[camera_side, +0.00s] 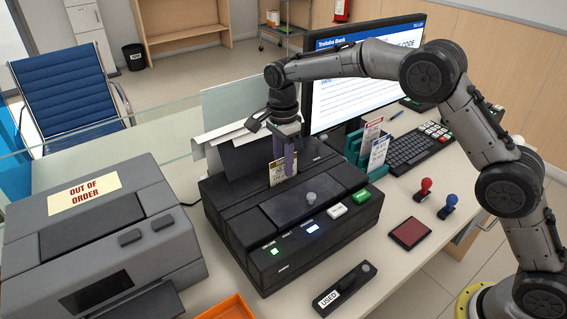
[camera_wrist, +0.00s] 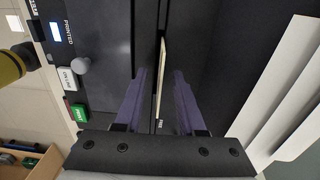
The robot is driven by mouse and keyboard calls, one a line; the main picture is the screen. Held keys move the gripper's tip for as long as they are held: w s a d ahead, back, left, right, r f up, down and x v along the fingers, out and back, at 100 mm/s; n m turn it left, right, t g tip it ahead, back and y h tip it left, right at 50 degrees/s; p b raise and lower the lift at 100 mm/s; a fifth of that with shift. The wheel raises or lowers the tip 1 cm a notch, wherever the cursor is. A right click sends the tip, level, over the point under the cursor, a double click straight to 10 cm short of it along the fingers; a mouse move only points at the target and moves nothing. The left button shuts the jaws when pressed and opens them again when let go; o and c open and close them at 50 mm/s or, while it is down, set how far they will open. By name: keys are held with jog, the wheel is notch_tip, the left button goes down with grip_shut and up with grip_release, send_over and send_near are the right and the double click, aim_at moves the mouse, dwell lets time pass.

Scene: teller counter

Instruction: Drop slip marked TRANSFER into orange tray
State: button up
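A slip (camera_side: 281,173) with a dark-yellow band stands upright in the slot of the black printer (camera_side: 262,222); its lettering is too small to read. My gripper (camera_side: 284,150) points down right at this slip. In the wrist view the slip (camera_wrist: 160,78) is a thin pale edge between the two purple fingers of my gripper (camera_wrist: 160,85), with a gap on each side. The fingers are open. Two more slips, one red-marked (camera_side: 372,132) and one blue-marked (camera_side: 379,154), stand in a teal rack (camera_side: 353,148). The orange tray (camera_side: 228,308) shows only partly at the bottom edge.
A grey machine marked OUT OF ORDER (camera_side: 92,240) stands at left. White sheets (camera_side: 205,150) stand behind the printer. A USED holder (camera_side: 343,290), a red pad (camera_side: 409,233), red (camera_side: 424,188) and blue (camera_side: 448,207) stamps, a keyboard (camera_side: 410,152) and a monitor (camera_side: 350,85) lie rightward.

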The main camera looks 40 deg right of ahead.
jog(key=shift+f, duration=0.3)
grip_shut()
dwell(0.5)
jog(key=shift+r, duration=5.75)
